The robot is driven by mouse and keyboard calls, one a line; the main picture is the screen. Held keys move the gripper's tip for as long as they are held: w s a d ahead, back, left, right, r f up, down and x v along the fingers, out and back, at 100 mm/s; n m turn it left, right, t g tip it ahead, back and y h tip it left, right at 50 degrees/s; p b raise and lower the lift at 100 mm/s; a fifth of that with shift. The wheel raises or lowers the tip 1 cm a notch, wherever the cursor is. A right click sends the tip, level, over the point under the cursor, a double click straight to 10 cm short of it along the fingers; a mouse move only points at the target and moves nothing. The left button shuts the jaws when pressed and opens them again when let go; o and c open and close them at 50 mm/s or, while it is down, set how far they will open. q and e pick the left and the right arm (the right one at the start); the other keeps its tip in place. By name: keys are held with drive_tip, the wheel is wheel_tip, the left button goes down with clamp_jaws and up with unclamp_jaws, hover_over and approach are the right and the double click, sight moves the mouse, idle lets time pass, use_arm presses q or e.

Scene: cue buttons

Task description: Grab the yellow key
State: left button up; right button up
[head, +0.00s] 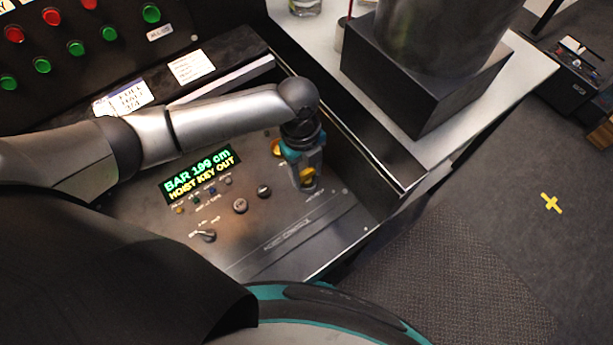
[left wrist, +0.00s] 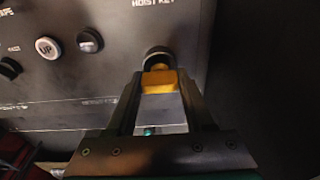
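The yellow key (left wrist: 159,80) is in front of a round dark lock (left wrist: 157,57) on the panel, under the label HOIST KEY. I cannot tell whether it is still seated in the lock. My left gripper (left wrist: 161,74) has one finger on each side of the key, and the key fills the gap between them. In the head view my left gripper (head: 307,182) points down at the right part of the panel, with the key (head: 308,174) showing yellow between its fingers. My right gripper is not in view.
The dark control panel (head: 235,228) has knobs, small buttons and a lit display (head: 201,174) reading BAR 199 cm, HOIST KEY OUT. A yellow round part (head: 277,147) is beside my gripper. A black box (head: 420,95) under a metal cylinder stands at the upper right.

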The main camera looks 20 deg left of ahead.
use_arm(q)
clamp_jaws()
idle(0.3)
